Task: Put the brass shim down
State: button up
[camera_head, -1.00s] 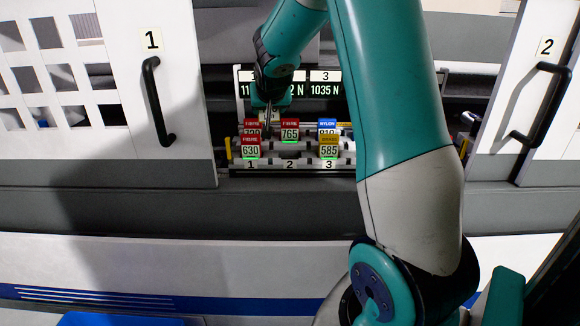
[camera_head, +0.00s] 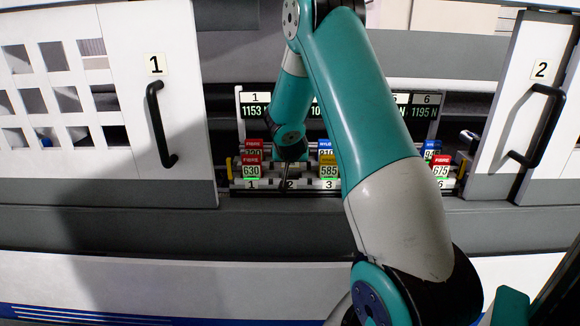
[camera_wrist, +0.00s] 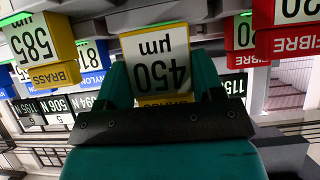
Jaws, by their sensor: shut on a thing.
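The brass shim (camera_wrist: 158,58) is a yellow block with a white label reading 450 µm, upside down in the wrist view. My gripper (camera_wrist: 162,78) is shut on it, one teal finger on each side. In the head view my gripper (camera_head: 287,180) is low at the front of the rack, by position 2; the shim is hidden there. A green strip (camera_wrist: 155,27) shows just beyond the shim in the wrist view. I cannot tell whether the shim touches the rack.
Blue and red blocks stand behind. Doors 1 (camera_head: 160,100) and 2 (camera_head: 540,105) flank the opening.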

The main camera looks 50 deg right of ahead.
notch_tip(320, 180, down, 4)
jog(key=shift+f+p, duration=0.1)
jog(key=shift+p, duration=0.25)
jog(key=shift+f, duration=0.1)
